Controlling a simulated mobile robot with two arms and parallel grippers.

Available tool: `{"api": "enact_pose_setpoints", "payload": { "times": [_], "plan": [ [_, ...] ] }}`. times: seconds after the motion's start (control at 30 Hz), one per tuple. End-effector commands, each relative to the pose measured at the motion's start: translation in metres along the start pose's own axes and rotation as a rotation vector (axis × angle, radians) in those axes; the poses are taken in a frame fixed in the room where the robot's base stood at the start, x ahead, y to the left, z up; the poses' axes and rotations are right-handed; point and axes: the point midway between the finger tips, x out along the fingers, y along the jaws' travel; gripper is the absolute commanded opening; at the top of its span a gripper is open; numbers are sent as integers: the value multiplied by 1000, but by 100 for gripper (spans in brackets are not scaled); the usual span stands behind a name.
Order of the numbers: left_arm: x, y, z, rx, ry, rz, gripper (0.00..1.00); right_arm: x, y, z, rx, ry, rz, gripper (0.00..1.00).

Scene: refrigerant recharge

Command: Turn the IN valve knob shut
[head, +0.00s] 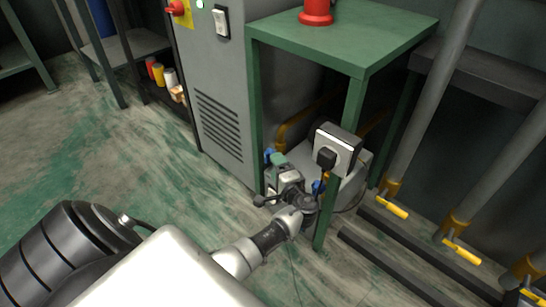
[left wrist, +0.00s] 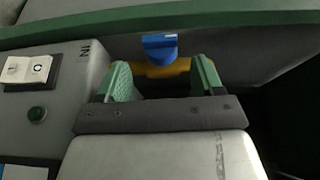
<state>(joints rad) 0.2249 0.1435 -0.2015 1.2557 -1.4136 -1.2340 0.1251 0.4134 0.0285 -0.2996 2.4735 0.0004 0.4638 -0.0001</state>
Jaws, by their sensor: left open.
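The blue valve knob (left wrist: 160,45) sits on a yellow-brass fitting (left wrist: 163,68) in the left wrist view, beside an "IN" marking (left wrist: 84,49) that reads upside down. My left gripper (left wrist: 164,80) is open, its green fingers apart, one to each side of the fitting. The knob lies between and just beyond the fingertips, with no clear contact. In the head view, my left gripper (head: 279,161) is under the green table, at the grey machine (head: 348,187). A blue knob (head: 269,154) shows by its fingertips, and another blue knob (head: 318,187) is farther right. My right gripper is not in view.
The green table (head: 345,35) stands over the machine, its front leg (head: 327,215) close to my left wrist. A grey cabinet (head: 220,110) is to the left. Pipes with yellow handles (head: 392,207) stand at the right. Open floor (head: 130,160) lies to the left.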

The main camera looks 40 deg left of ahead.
Motion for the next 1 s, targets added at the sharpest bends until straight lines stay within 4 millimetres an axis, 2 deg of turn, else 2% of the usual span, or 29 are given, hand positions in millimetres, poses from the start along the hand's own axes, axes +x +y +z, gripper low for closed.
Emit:
{"api": "enact_pose_setpoints", "payload": {
  "times": [0.03, 0.2, 0.4, 1.0],
  "plan": [
    [-13, -4, 0, 0, 3, 4, 67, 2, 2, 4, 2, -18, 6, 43],
    [-44, -3, 0, 1, 1, 4, 67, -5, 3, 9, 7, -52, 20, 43],
    [-64, -1, 0, 0, 1, 2, 67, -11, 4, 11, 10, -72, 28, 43],
    [-67, 0, 0, -1, 0, 2, 67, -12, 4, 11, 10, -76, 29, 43]
  ]
}}
